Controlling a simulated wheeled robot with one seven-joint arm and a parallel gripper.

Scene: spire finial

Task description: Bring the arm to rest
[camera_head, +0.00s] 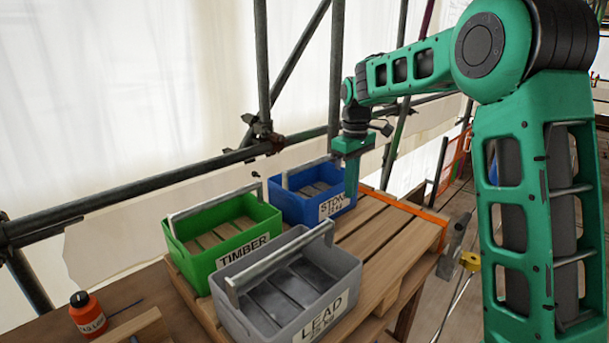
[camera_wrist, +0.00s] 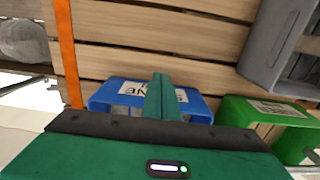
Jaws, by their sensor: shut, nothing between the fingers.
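My gripper (camera_head: 351,182) hangs from my green arm with its fingers pointing down, at the right edge of the blue bin marked STONE (camera_head: 292,208). In the wrist view the shut fingers (camera_wrist: 162,80) are pressed together with nothing between them, in front of the blue bin (camera_wrist: 118,88). I cannot tell whether the fingertips touch the bin.
A green TIMBER bin (camera_head: 186,232) and a grey LEAD bin (camera_head: 343,285) stand beside the blue one on a wooden pallet (camera_head: 385,228) with an orange strap (camera_head: 412,209). Scaffold poles (camera_head: 150,188) run behind. An orange bottle (camera_head: 87,316) stands at lower left.

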